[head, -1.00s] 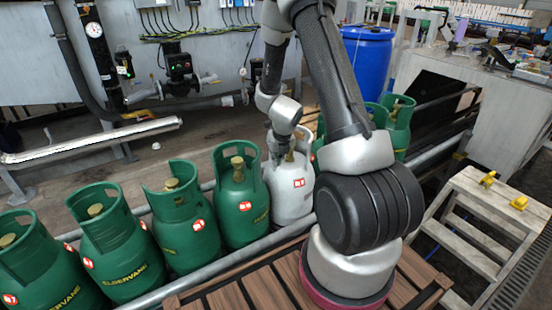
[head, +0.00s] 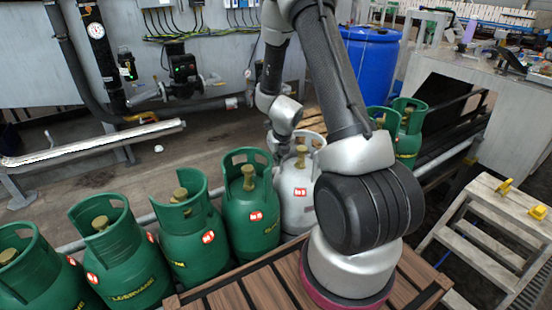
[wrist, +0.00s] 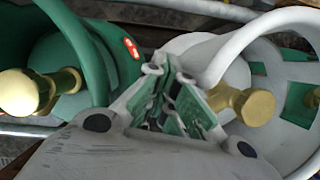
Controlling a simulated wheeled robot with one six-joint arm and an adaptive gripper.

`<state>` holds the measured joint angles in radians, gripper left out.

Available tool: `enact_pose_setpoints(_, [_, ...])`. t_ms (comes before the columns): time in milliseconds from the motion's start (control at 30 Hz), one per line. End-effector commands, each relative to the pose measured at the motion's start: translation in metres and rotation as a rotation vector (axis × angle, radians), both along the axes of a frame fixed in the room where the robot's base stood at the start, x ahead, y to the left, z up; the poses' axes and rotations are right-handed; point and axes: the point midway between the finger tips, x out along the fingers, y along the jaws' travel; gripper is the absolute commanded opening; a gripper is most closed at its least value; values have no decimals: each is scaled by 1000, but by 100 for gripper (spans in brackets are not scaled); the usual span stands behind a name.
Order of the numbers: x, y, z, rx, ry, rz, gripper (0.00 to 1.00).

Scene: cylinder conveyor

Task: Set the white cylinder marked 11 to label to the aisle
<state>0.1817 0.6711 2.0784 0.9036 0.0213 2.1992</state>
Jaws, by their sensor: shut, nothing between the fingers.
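The white cylinder (head: 297,196), with a brass valve and a small red label, stands upright at the right end of the near row, partly behind my arm. I cannot read its number. In the wrist view its pale collar (wrist: 228,45) and brass valve (wrist: 255,106) are at the right. My gripper (wrist: 176,78) is shut and empty, its fingers beside the valve and close to the collar; I cannot tell if they touch it.
A green cylinder (head: 250,208) stands close left of the white one, with several more further left. Green cylinders (head: 408,135) also stand behind my arm at the right. A wooden slatted deck (head: 235,296) lies in front. A step stool (head: 480,232) stands at the right; a blue drum (head: 369,68) is behind.

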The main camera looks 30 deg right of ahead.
Motion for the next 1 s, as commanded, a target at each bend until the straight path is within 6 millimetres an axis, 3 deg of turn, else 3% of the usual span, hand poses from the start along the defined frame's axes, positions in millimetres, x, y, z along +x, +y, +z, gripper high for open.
enact_pose_setpoints(700, [1, -2, 2, -3, -5, -2, 0])
enact_pose_setpoints(1000, [-9, 1, 26, -3, -5, 2, 0])
